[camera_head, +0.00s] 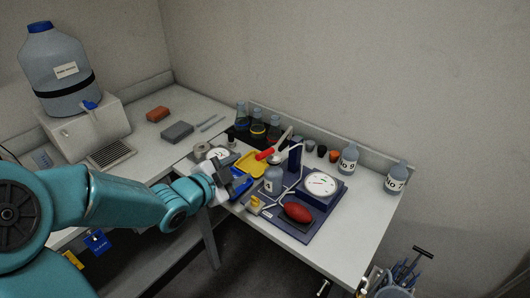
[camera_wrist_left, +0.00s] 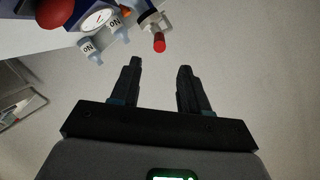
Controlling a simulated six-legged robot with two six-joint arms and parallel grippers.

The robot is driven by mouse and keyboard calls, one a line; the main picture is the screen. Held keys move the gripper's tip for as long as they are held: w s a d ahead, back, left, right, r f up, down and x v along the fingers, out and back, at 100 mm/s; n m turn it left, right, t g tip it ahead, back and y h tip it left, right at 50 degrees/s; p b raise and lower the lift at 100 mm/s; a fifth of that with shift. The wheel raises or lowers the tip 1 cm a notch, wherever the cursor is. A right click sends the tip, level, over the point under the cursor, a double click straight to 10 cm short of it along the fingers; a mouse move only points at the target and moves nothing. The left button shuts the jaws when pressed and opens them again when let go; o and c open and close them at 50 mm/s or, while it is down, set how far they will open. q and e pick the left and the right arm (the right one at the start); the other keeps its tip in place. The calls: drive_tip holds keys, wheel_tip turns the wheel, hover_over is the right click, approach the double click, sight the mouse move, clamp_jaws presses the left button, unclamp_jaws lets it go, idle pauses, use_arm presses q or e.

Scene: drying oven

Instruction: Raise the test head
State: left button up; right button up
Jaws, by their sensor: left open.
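A blue tester (camera_head: 312,210) with a white dial (camera_head: 321,184), a red bulb (camera_head: 297,212) and an upright post stands on the right-hand bench. A lever with a red handle (camera_head: 265,154) reaches left and down from near the post top. I cannot tell which part is the test head. In the left wrist view the red handle (camera_wrist_left: 159,43) shows just beyond my left gripper (camera_wrist_left: 158,66), whose fingers are apart and empty. In the head view my left gripper (camera_head: 229,170) is left of the handle, partly hidden. My right gripper is not in view.
Labelled bottles (camera_head: 348,160) and small dark and orange cups stand behind the tester. Coloured flasks (camera_head: 257,129), a yellow tray (camera_head: 248,165) and a blue item (camera_head: 240,184) crowd the space around the handle. A carboy (camera_head: 55,70) stands far left.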

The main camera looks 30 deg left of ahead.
sight(259, 158)
use_arm(q)
drive_tip(key=p+x, duration=0.2)
drive_tip(key=x, duration=0.8)
drive_tip(key=shift+w+d+f, duration=0.1)
drive_tip(key=shift+w+d, duration=0.05)
drive_tip(key=shift+w, duration=0.25)
drive_tip(key=shift+w+d, duration=0.1)
drive_tip(key=shift+w, duration=0.25)
drive_tip(key=shift+w+f, duration=0.1)
drive_tip(key=shift+f, duration=0.05)
clamp_jaws()
